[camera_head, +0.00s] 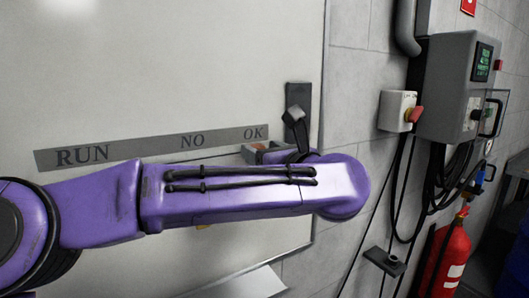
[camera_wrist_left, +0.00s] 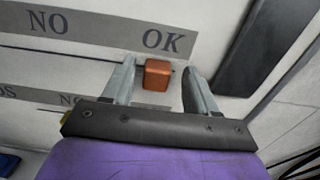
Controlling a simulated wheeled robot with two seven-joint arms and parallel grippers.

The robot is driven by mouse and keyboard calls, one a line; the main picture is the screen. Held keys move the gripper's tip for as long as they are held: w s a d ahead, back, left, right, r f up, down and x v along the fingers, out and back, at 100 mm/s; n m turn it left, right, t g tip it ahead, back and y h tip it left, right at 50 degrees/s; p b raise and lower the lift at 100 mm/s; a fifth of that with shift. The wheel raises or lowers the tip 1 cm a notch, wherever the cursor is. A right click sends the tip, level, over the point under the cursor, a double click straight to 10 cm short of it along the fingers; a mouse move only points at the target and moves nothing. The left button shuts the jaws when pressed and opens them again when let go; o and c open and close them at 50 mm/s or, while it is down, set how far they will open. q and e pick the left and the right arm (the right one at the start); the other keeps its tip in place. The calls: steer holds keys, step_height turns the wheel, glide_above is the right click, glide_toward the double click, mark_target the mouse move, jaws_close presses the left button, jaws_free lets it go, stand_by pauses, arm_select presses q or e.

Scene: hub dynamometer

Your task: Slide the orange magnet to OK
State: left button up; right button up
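The orange magnet (camera_wrist_left: 158,74) is on the whiteboard (camera_head: 150,80), just below the word OK (camera_wrist_left: 164,41) in the left wrist view. My left gripper (camera_wrist_left: 158,88) is open around it, one finger on each side, with a visible gap to each finger. In the head view the left gripper (camera_head: 265,150) is at the OK end of the grey label strip (camera_head: 120,150), which reads RUN, NO, OK. My purple arm hides the board below the strip there, and only a sliver of the magnet shows. My right gripper is not in view.
A dark bar (camera_wrist_left: 255,45) is on the board right of OK. A second grey strip (camera_wrist_left: 30,97) lies below, partly hidden by the gripper. Right of the board are a control box (camera_head: 450,85), a red button box (camera_head: 398,110), hanging cables and a fire extinguisher (camera_head: 447,260).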

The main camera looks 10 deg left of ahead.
arm_select(q)
steer(key=b+v, duration=0.4)
steer(key=v, duration=0.6)
steer(key=shift+d+f, duration=0.1)
